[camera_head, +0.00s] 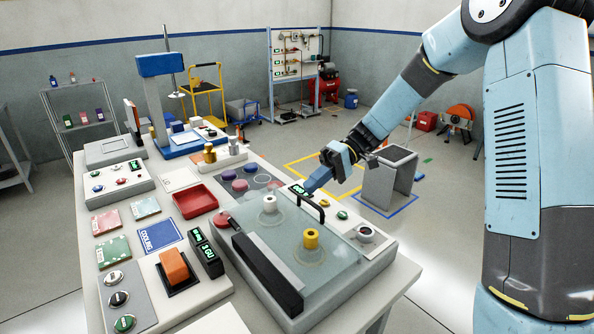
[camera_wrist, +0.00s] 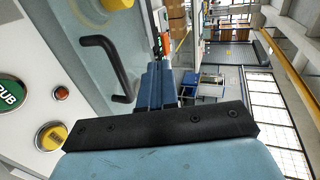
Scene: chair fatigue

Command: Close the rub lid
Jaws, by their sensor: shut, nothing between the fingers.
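The rub lid (camera_head: 333,268) is a clear pane over the grey station on the bench, with a black arched handle (camera_head: 322,208) near its far right edge. The pane looks flat or nearly so; I cannot tell whether it is fully seated. A white knob (camera_head: 269,204) and a yellow knob (camera_head: 311,239) show at the pane. My gripper (camera_head: 309,189) is shut and empty, with its blue fingers pointing down beside the handle. In the wrist view my fingers (camera_wrist: 158,75) lie to the right of the handle (camera_wrist: 108,65), apparently apart from it. A green RUB button (camera_wrist: 10,95) is at left.
A black bar (camera_head: 265,272) runs along the lid's near left side. An orange rocker (camera_head: 173,265), a red tray (camera_head: 195,201) and small displays (camera_head: 205,253) stand left of it. A grey stand (camera_head: 388,180) is on the floor beyond the bench. Open floor lies to the right.

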